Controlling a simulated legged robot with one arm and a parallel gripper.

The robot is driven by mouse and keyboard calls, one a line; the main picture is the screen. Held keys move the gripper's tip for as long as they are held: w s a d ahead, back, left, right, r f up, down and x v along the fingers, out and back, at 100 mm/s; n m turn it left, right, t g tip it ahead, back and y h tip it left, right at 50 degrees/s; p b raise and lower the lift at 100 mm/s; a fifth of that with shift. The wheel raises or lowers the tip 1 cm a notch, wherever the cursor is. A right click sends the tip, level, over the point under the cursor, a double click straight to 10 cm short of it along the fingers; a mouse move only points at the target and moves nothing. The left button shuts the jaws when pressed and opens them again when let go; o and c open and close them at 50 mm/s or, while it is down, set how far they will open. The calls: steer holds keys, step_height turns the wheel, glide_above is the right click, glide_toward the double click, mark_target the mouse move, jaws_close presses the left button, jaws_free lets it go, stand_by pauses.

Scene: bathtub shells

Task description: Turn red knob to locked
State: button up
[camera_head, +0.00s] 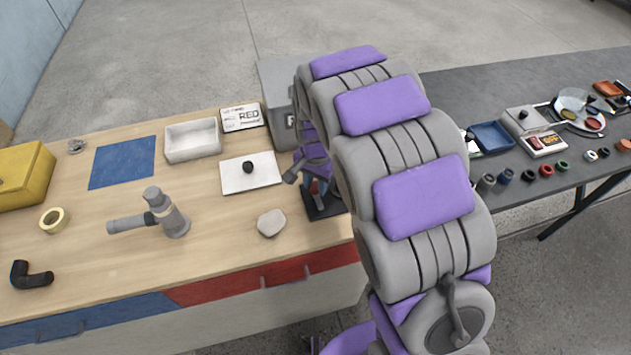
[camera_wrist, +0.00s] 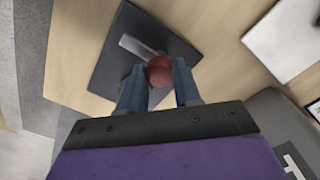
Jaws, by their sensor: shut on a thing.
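In the wrist view, the red knob (camera_wrist: 159,71) sits between the two blue-grey fingers of my gripper (camera_wrist: 160,84), which is shut on it. The knob is over a dark square base plate (camera_wrist: 108,70), with a grey bar (camera_wrist: 138,48) reaching out from beside it. In the head view, my gripper (camera_head: 318,190) is at the wooden bench's right end, above the dark base (camera_head: 325,210). My arm partly hides the knob there. I cannot read any locked or unlocked marking.
A white plate with a black knob (camera_head: 268,177) lies just left of my gripper. A pale stone (camera_head: 271,223) lies in front. A dark table (camera_head: 500,90) is at right.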

steer(key=shift+c, duration=1.1)
steer(key=n+p, duration=0.1)
steer(key=n, duration=0.1)
steer(key=n+p, duration=0.1)
steer(key=p, duration=0.1)
steer(key=shift+r+n, duration=0.2)
steer(key=shift+n, duration=0.2)
steer(key=n+p, duration=0.3)
steer(key=n, duration=0.1)
steer(key=shift+n, duration=0.3)
steer(key=n+p, duration=0.3)
steer(key=n, duration=0.2)
steer(key=shift+w, duration=0.1)
steer(key=shift+f+n+p, duration=0.1)
steer(key=shift+n+p, duration=1)
steer(key=shift+n, duration=1.2)
